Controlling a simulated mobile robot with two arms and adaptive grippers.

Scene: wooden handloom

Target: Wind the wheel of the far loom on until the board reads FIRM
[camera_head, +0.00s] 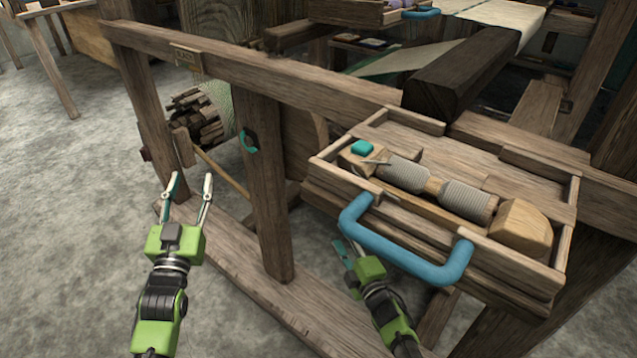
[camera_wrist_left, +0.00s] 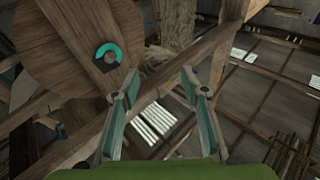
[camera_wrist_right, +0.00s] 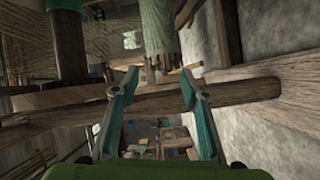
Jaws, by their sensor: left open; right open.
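A small plaque (camera_head: 187,58) hangs on the top beam of the wooden frame; its lettering is too small to read. A round wooden wheel (camera_head: 305,140) is partly hidden behind an upright post (camera_head: 262,190). A teal and black ring (camera_head: 250,141) sits on the post; it also shows in the left wrist view (camera_wrist_left: 108,56) before the wooden disc (camera_wrist_left: 55,60). My left gripper (camera_head: 190,182) is open and empty, fingers pointing up, below a wooden block (camera_head: 183,147) on a rod (camera_head: 222,172). My right gripper (camera_head: 349,250) is open and empty beside the tray's blue handle (camera_head: 400,245).
A wooden tray (camera_head: 440,255) with spools, a wooden block and a teal piece juts out at the right. A low beam (camera_head: 230,250) crosses the floor. Grey floor (camera_head: 70,200) is clear at left.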

